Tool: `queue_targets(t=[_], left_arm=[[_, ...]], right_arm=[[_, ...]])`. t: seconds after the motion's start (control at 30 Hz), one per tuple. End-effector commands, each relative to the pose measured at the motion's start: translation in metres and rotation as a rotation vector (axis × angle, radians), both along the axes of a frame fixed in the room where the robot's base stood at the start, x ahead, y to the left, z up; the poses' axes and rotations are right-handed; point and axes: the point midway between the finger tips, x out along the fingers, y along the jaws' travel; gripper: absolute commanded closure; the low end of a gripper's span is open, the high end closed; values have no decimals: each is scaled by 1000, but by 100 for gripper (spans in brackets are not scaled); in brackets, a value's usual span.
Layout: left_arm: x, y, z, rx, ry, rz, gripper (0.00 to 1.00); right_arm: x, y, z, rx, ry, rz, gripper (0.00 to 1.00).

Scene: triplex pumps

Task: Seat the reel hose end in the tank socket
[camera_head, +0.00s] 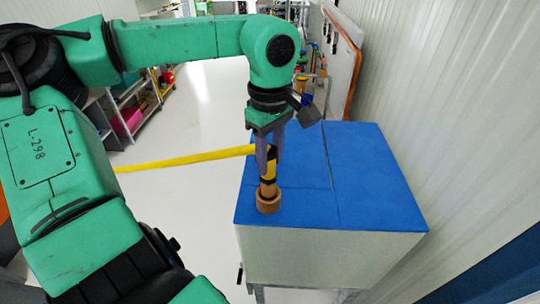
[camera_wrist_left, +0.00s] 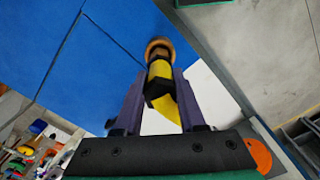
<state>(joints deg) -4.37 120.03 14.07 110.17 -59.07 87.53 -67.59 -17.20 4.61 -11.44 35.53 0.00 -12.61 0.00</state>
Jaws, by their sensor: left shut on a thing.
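The yellow reel hose (camera_head: 185,160) runs in from the left to my left gripper (camera_head: 267,165). The gripper is shut on the hose end (camera_head: 268,188), which has a black band and a brass-coloured tip and points down. The tip meets the brown, ring-shaped tank socket (camera_head: 268,205) near the front left edge of the tank's blue top. In the left wrist view the hose end (camera_wrist_left: 159,78) lies between the two fingers, lined up with the socket (camera_wrist_left: 160,45). I cannot tell how deep the tip sits. My right gripper is not in view.
The pale tank with its blue top (camera_head: 360,185) stands close to a ribbed wall (camera_head: 445,90) on the right. Shelves with bins (camera_head: 130,110) stand at the back left. The pale floor (camera_head: 195,195) left of the tank is clear apart from the hose above it.

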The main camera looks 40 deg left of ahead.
Motion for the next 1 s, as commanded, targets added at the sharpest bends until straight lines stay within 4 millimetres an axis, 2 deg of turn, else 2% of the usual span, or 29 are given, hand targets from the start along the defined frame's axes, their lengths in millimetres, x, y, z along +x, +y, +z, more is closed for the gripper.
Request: queue_targets(t=[1.0], left_arm=[[0, 0, -27, -1, 0, 0, 100]], right_arm=[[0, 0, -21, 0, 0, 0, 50]])
